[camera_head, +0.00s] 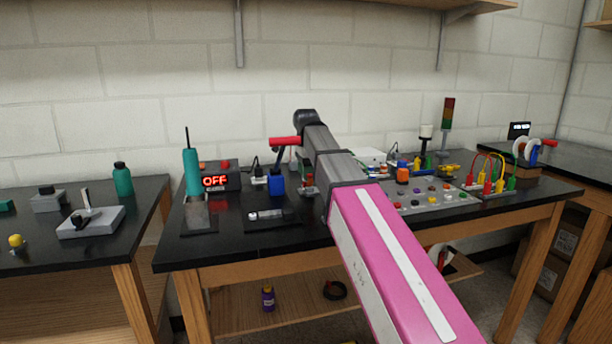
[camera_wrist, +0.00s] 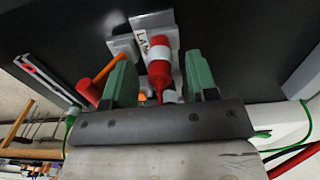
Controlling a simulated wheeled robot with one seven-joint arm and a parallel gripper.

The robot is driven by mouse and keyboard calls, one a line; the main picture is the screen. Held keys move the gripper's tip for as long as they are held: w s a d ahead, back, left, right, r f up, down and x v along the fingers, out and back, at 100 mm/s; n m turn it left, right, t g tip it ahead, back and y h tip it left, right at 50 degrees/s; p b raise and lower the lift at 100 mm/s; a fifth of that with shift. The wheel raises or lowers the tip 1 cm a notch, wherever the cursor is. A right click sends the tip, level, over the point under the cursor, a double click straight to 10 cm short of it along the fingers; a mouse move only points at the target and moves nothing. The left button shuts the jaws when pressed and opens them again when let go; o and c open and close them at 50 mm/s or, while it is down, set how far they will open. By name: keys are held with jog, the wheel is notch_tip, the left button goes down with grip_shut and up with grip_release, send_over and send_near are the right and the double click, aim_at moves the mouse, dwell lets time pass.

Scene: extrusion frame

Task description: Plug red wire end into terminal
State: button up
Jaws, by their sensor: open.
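In the wrist view, my gripper (camera_wrist: 160,80) has its two green fingers apart. A red and white plug-like piece (camera_wrist: 160,66), apparently the red wire end, lies between the fingers, with a gap on each side. A thin red strand runs from its near end toward my gripper. Its far end meets a light grey block (camera_wrist: 152,22) with partly hidden lettering; I cannot tell whether it is seated in it. In the head view my arm hides most of this spot, and I cannot make out the fingers there.
An orange rod with a red end (camera_wrist: 88,92) lies close by the left finger. On the dark bench (camera_head: 225,246) stand a display reading OFF (camera_head: 214,181), a blue block (camera_head: 276,184) and a button panel (camera_head: 425,199). Coloured wires (camera_head: 488,172) stand at right.

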notch_tip(320, 180, up, 10)
jog(key=shift+f, duration=0.15)
dwell(0.5)
